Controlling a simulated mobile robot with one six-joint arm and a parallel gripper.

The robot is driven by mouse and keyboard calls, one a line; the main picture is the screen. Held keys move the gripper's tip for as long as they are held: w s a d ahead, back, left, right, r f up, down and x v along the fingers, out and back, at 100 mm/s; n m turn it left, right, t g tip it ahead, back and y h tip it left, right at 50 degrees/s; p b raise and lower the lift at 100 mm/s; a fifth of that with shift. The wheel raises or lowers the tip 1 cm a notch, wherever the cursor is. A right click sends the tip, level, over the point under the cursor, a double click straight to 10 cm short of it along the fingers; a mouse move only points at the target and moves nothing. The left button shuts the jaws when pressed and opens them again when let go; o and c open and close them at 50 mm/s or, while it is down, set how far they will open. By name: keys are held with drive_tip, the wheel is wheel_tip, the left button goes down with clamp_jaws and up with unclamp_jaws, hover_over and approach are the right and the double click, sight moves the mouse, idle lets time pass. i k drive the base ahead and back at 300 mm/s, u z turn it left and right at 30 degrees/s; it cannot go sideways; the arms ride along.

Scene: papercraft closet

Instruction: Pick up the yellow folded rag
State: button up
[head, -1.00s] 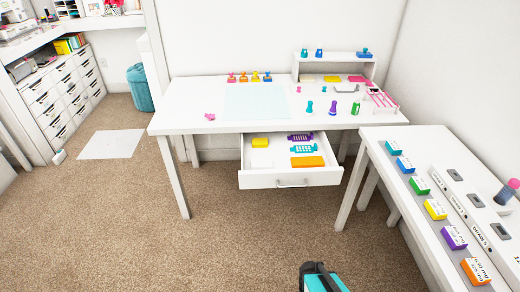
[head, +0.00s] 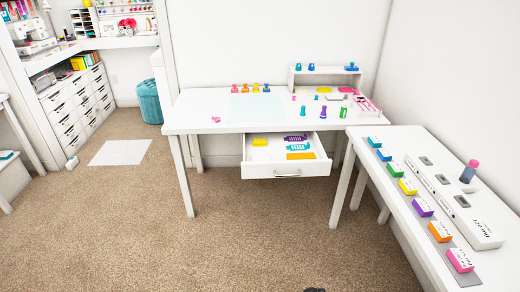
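A small flat yellow item (head: 260,142) lies in the back left of the open white drawer (head: 272,171) under the desk. It may be the folded rag, but it is too small to tell. Another small yellow piece (head: 323,90) sits under the raised shelf at the back right of the desk. Only a dark sliver, probably of my arm, shows at the bottom edge; my gripper's fingers are not in view.
The drawer also holds purple, teal and orange items (head: 300,156). Stamps and small tools stand on the white desk (head: 200,112). A side table (head: 400,141) with a row of coloured boxes stands at right. The carpet (head: 240,235) in front is clear.

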sight(257, 142)
drive_tip(key=z, duration=0.2)
drive_tip(key=k, duration=0.25)
drive_tip(key=u, duration=2.4)
drive_tip(key=i, duration=1.3)
drive_tip(key=z, duration=0.85)
drive_tip(key=i, duration=0.85)
drive_tip(key=z, duration=0.3)
